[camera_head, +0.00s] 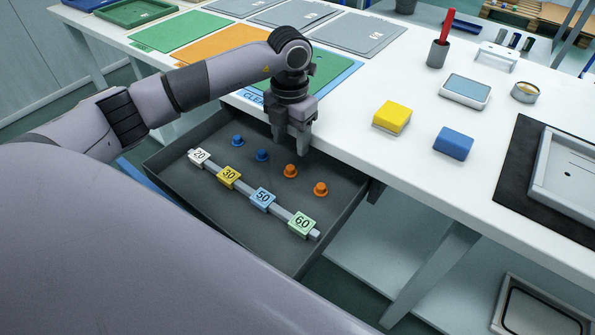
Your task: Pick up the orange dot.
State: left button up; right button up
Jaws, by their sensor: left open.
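Two small round orange dots with flared bases sit in the open grey drawer (225,250). One orange dot (290,171) is nearer the table. The other orange dot (320,189) is to its right and nearer to me. My left gripper (291,147) points down over the drawer's table-side edge, just above the first orange dot in the picture. It is open, and nothing shows between its fingers. The exact height between fingers and dot is hard to tell. My right gripper is not in view.
Two blue dots (262,155) sit left of the orange ones. A bar with number tags 20, 30, 50 and 60 (302,222) lies in front of them. The white table (350,125) holds a yellow block (392,117), a blue block (453,143) and coloured mats.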

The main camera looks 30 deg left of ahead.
aim_at(290, 167)
pick_arm(q)
jog(key=f, duration=0.7)
jog(key=shift+s+d, duration=0.1)
jog(key=shift+s, duration=0.3)
grip_shut()
